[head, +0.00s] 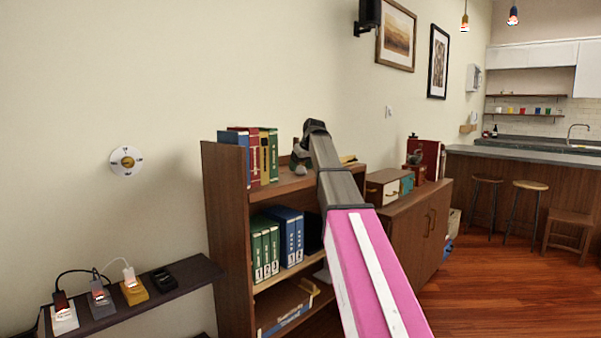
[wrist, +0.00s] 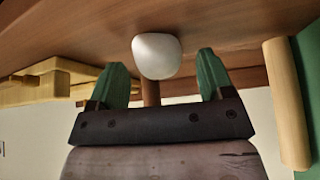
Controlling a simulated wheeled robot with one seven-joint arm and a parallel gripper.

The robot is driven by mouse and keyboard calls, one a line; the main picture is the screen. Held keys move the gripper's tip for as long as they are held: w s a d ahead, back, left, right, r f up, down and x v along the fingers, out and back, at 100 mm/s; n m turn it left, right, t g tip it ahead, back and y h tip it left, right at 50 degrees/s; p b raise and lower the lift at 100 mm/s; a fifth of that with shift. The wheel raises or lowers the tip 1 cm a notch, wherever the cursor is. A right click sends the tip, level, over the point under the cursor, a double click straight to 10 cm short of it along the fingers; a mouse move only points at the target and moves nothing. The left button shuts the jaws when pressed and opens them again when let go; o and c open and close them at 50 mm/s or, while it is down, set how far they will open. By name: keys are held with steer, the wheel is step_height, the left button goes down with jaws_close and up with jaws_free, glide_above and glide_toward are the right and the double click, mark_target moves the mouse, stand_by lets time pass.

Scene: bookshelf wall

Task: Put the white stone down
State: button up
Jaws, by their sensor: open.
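The white stone (wrist: 157,56) shows in the wrist view as a smooth, rounded piece against a brown wooden board (wrist: 225,25). It lies between and just beyond the two green fingers of my gripper (wrist: 162,62). The fingers are spread, with a visible gap on each side of the stone. In the head view my gripper (head: 300,158) is at the top shelf of the bookcase (head: 228,190), right of the upright books. The stone cannot be made out there.
Upright books (head: 264,157) stand left of my gripper on the top shelf. In the wrist view, a green and cream book-like object (wrist: 287,100) is at right and yellow wooden pieces (wrist: 45,85) are at left. A cabinet (head: 415,225) with boxes stands to the right.

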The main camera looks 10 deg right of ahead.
steer(key=shift+w+f, duration=0.15)
steer(key=shift+f, duration=0.1)
steer(key=c, duration=1.1)
steer(key=shift+c, duration=0.2)
steer(key=shift+r, duration=0.15)
